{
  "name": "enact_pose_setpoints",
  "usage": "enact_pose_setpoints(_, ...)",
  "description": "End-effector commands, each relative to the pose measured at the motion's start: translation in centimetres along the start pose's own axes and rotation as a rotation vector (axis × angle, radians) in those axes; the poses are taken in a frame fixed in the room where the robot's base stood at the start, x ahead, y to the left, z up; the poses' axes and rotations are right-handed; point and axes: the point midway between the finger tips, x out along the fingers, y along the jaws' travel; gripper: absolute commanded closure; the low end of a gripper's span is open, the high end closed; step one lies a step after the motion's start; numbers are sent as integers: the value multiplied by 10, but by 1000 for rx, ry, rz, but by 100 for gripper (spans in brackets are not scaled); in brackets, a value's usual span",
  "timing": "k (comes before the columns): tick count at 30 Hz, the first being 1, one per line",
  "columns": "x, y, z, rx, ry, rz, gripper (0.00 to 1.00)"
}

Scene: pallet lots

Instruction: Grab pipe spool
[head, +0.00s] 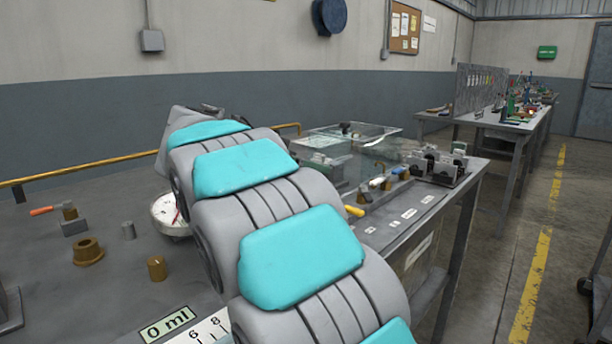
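My arm crosses the middle of the head view from the lower right to the upper left. Its fingertips do not show, so I cannot see what the gripper is doing. No thing here is clearly a pipe spool. A brown flanged hollow piece (88,252) stands on the grey bench (60,305) at the left, apart from my arm; I cannot tell whether it is the spool. My arm hides part of the bench's middle.
Behind are a clear box (375,133) and metal fixtures (437,165). A yellow rail (90,171) runs along the back.

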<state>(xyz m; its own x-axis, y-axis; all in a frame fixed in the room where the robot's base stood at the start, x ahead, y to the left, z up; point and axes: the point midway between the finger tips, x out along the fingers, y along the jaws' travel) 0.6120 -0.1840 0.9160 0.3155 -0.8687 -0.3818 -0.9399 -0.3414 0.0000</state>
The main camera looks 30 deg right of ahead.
Motion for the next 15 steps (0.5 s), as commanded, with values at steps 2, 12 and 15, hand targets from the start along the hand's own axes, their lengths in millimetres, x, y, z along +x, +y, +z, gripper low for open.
enact_pose_setpoints(2,0,0,0,0,0,0,5)
enact_pose_setpoints(12,0,0,0,0,-1,0,42)
enact_pose_setpoints(15,0,0,0,0,-1,0,53)
